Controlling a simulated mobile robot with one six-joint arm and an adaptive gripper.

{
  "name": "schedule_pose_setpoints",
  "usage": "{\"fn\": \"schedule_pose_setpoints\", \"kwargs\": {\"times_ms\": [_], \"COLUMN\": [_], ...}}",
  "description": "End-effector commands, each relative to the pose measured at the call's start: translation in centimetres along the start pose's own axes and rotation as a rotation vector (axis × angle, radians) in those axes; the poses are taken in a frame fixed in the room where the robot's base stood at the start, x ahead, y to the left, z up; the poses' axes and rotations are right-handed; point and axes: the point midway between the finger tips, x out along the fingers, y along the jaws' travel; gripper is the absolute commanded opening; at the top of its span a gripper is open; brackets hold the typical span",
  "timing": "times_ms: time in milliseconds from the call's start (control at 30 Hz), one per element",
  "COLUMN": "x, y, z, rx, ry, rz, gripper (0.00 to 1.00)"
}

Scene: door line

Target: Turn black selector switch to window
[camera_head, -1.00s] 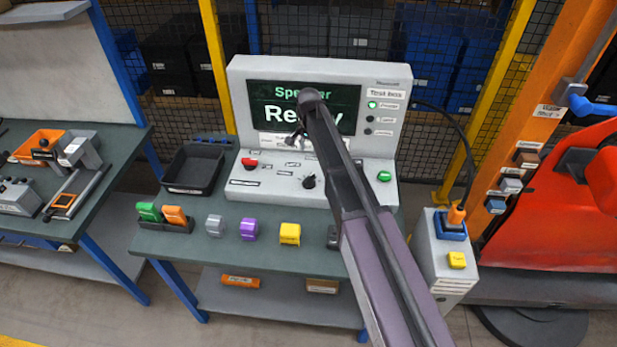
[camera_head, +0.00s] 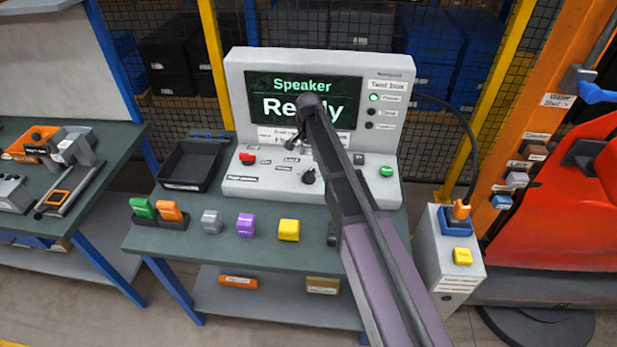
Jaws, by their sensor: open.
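The test box (camera_head: 232,100) stands on the green bench, its screen (camera_head: 285,90) reading "Speaker" and "Ready". The black selector switch (camera_head: 309,177) sits on its sloping lower panel, between a red control (camera_head: 248,158) and a green button (camera_head: 386,171). The small labels around the switch are too blurred to read for certain. My arm crosses the box from the lower right. My gripper (camera_head: 297,136) shows only as a small dark part below the arm's end, in front of the box and apart from the switch. It is open; most of it is hidden behind my arm.
A black tray (camera_head: 193,165) stands left of the box. Green and orange pieces in a holder and grey, purple and yellow blocks (camera_head: 288,230) line the bench's front. A grey cabinet (camera_head: 450,262) stands at right. Another bench (camera_head: 100,190) is at left, mesh fence behind.

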Motion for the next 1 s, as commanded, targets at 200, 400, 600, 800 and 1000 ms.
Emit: {"fn": "schedule_pose_setpoints", "kwargs": {"times_ms": [200,400,600,800,1000], "x": [2.1,3.7,5.2,6.7,8.0], "y": [0.0,0.0,0.0,0.0,0.0], "z": [0.0,0.0,0.0,0.0,0.0], "rx": [0.0,0.0,0.0,0.0,0.0], "ry": [0.0,0.0,0.0,0.0,0.0], "rz": [0.0,0.0,0.0,0.0,0.0], "gripper": [0.63,0.63,0.63,0.63,0.63]}}
